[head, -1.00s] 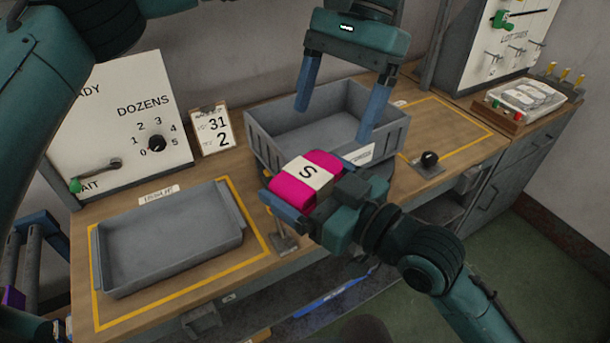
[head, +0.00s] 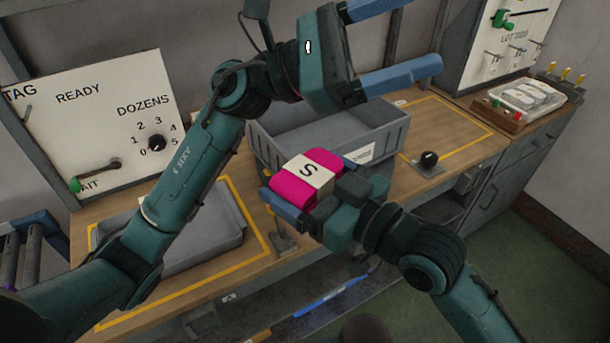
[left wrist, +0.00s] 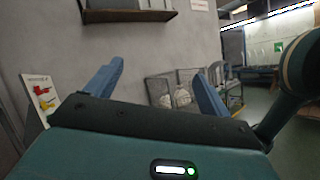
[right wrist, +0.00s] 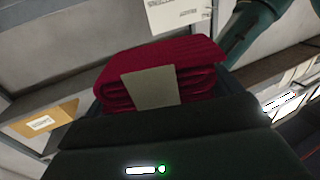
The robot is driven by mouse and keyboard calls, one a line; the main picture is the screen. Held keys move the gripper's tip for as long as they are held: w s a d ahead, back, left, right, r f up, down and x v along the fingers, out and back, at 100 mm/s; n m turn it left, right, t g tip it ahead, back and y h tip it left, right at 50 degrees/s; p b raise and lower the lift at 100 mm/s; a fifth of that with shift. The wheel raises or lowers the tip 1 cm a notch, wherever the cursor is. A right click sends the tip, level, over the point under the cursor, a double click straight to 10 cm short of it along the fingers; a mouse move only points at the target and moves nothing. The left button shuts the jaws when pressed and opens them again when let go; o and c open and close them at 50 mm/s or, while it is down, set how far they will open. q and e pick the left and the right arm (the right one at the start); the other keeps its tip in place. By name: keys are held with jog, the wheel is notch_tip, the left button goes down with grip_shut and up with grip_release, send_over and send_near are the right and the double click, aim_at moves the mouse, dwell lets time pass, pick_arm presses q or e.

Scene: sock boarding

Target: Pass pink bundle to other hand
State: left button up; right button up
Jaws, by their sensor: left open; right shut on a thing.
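The pink bundle (head: 293,187) has a pale band marked S. My right gripper (head: 300,201) is shut on it and holds it up in front of the deep grey bin. The bundle (right wrist: 160,68) also fills the middle of the right wrist view, folded in layers with its band facing the camera. My left gripper (head: 405,42) is open and empty, above and to the right of the bundle, with its fingers pointing right. In the left wrist view its two fingers (left wrist: 155,85) are spread with nothing between them, and the bundle is not in that view.
The deep grey bin (head: 398,138) stands on the bench behind the bundle. A shallow grey tray (head: 225,247) lies at the left, partly hidden by my left arm. A black knob (head: 429,158) and a tray of packets (head: 525,98) are at the right.

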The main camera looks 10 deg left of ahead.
pick_arm(q)
jog(key=w+a+n+t+y, duration=0.2)
jog(key=w+a+n+t, duration=0.2)
jog(key=a+n+t, duration=0.95)
jog(key=w+a+f+n+t+y, duration=0.1)
jog(key=a+f+n+t+y, duration=0.1)
jog(key=f+n+t+y, duration=0.5)
jog(key=w+a+f+n+t+y, duration=0.15)
jog(key=f+n+y, duration=0.25)
jog(key=f+n, duration=0.7)
jog(key=s+a+f+n+g+y, duration=0.1)
jog(key=s+f+n+g+y, duration=0.2)
jog(key=f+n, duration=0.45)
jog(key=s+f+n+g+y, duration=0.2)
jog(key=f+n+y, duration=0.1)
jog(key=f+n, duration=0.45)
jog(key=s+d+f+n+g, duration=0.1)
jog(key=s+f+n+g, duration=0.6)
jog(key=s+f, duration=0.7)
notch_tip(320, 180, down, 3)
jog(key=shift+d+r+n+y, duration=0.1)
jog(key=shift+d+n+y, duration=0.2)
jog(key=shift+n, duration=0.85)
